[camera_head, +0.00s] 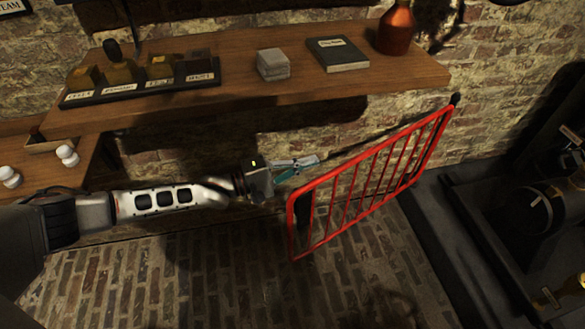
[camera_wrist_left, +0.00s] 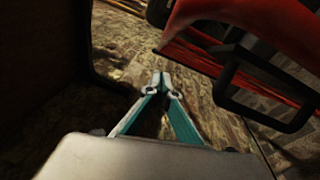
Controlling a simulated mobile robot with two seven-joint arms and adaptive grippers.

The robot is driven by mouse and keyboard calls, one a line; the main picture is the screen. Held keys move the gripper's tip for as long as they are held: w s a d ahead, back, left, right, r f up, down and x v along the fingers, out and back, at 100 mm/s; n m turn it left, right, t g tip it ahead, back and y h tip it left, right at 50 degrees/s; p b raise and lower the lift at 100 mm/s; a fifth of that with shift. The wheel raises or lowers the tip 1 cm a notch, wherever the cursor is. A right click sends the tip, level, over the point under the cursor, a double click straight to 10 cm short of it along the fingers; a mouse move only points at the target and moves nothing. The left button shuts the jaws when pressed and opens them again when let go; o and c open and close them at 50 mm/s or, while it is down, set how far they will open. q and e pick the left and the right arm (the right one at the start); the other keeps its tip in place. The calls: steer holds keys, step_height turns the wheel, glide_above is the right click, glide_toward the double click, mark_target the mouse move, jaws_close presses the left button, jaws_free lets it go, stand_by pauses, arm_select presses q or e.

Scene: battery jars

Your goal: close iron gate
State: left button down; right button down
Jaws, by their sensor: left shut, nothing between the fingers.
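The iron gate (camera_head: 372,180) is a red barred frame in the middle right of the head view. It stands out from the brick wall at an angle, with its far top corner near a dark post (camera_head: 455,99). My left gripper (camera_head: 316,160) is shut and empty beside the gate's near upper corner, on its left side; I cannot tell whether it touches. In the left wrist view the shut fingertips (camera_wrist_left: 160,80) point toward the floor, and a blurred red part of the gate (camera_wrist_left: 250,40) with a dark handle-like loop (camera_wrist_left: 255,95) is to their right. My right gripper is not in view.
A wooden shelf (camera_head: 240,97) runs above my left arm, bearing a labelled tray (camera_head: 140,92), a grey block (camera_head: 272,65), a dark book (camera_head: 337,54) and a copper bottle (camera_head: 396,28). Dark machinery (camera_head: 530,215) stands at the right. The brick floor (camera_head: 190,270) below is clear.

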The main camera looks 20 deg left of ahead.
arm_select(q)
steer(key=d, duration=0.1)
steer(key=s+d, duration=0.1)
steer(key=d+r, duration=0.1)
steer(key=d, duration=0.1)
steer(key=shift+s, duration=0.3)
